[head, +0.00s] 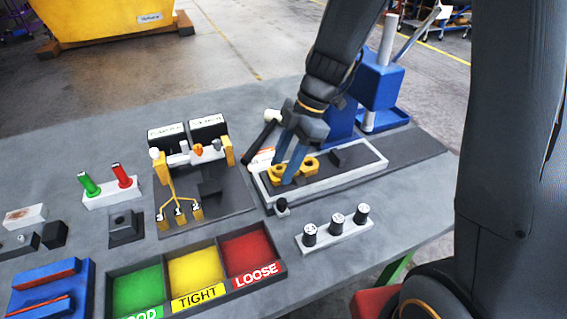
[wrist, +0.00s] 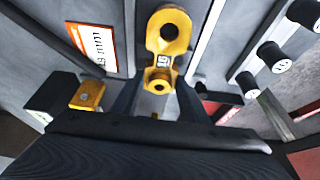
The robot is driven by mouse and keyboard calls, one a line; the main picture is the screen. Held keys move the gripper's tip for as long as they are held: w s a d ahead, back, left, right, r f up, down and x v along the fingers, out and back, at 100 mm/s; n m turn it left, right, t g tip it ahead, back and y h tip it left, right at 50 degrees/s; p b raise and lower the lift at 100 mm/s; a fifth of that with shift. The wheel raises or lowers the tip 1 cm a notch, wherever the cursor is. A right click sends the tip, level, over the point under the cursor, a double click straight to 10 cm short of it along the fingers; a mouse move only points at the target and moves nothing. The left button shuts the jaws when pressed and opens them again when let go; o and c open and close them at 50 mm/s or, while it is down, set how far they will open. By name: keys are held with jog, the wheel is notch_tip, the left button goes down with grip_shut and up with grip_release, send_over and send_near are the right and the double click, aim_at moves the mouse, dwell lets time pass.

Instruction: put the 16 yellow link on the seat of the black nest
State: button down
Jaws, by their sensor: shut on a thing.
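My gripper (head: 287,165) is shut on the yellow link (head: 308,163), its blue fingers over the white-edged tray. In the wrist view the link (wrist: 168,32) has a large ring at the far end, a "16" label on its middle, and a smaller ring between the fingers (wrist: 158,98). I cannot tell whether the link touches the tray floor. I cannot tell for certain which dark fixture is the black nest; a black block (head: 344,157) sits in the tray right of the link, and a squat black block (head: 125,226) stands far left.
The white-edged tray (head: 345,184) lies under my gripper. A white rack (head: 334,235) with black-capped plugs stands in front. Green, yellow and red bins (head: 198,277) are front left. A yellow-branched stand (head: 177,205) and a blue press (head: 378,80) flank the tray.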

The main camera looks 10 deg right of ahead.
jog(key=shift+f, duration=0.25)
jog(key=c, duration=1)
grip_release()
jog(key=shift+f, duration=0.1)
jog(key=shift+c, duration=0.2)
jog(key=b+v, duration=0.2)
jog(key=v, duration=0.5)
jog(key=shift+d+r, duration=0.15)
jog(key=shift+r, duration=0.2)
